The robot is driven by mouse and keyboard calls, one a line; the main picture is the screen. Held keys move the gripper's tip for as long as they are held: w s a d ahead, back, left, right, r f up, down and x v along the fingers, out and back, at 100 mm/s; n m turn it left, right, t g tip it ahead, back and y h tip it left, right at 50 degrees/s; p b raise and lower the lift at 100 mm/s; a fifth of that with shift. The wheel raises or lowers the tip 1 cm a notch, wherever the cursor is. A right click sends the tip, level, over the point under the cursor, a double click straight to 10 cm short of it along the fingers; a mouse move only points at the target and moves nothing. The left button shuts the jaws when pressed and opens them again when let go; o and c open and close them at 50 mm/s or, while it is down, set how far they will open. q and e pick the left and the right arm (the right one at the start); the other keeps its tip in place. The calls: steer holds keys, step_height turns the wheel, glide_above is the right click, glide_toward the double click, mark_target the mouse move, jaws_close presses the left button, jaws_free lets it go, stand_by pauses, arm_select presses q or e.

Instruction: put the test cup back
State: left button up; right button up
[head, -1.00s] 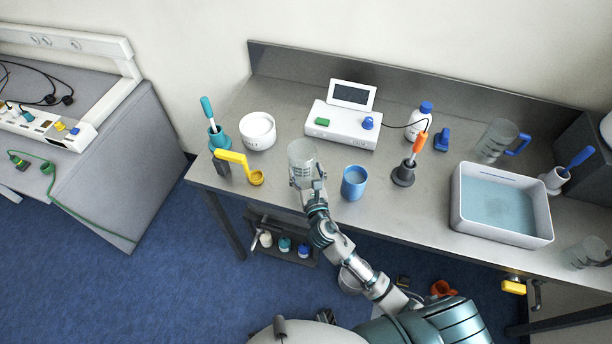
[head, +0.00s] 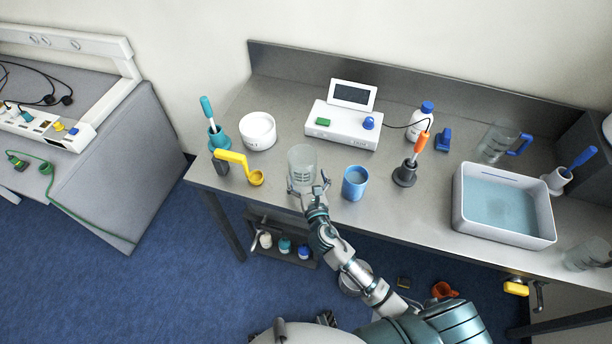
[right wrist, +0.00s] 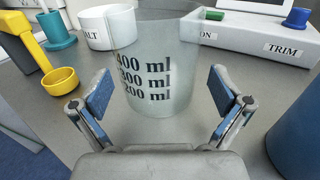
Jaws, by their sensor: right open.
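A clear graduated cup (head: 302,162) stands upright near the table's front edge. In the right wrist view the cup (right wrist: 150,70) shows black marks of 200, 300 and 400 ml, and its top is cut off by the frame. My right gripper (head: 308,187) is open just in front of it. In the right wrist view the blue-padded fingers (right wrist: 160,78) are spread to either side of the cup, with gaps between pads and wall.
A blue cup (head: 354,184) stands close right of my gripper. A yellow scoop (head: 255,177) and a white tub (head: 258,131) are to the left. A white instrument (head: 343,126) is behind. A water-filled basin (head: 548,226) is at the right.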

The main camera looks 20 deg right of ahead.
steer(key=s, duration=0.7)
steer(key=shift+a, duration=0.25)
steer(key=s, duration=0.4)
steer(key=shift+a, duration=0.15)
arm_select(q)
steer(key=shift+w+d+r, duration=0.15)
steer(key=shift+w, duration=0.4)
arm_select(e)
steer(key=shift+s, duration=0.4)
arm_select(q)
steer(key=shift+s, duration=0.45)
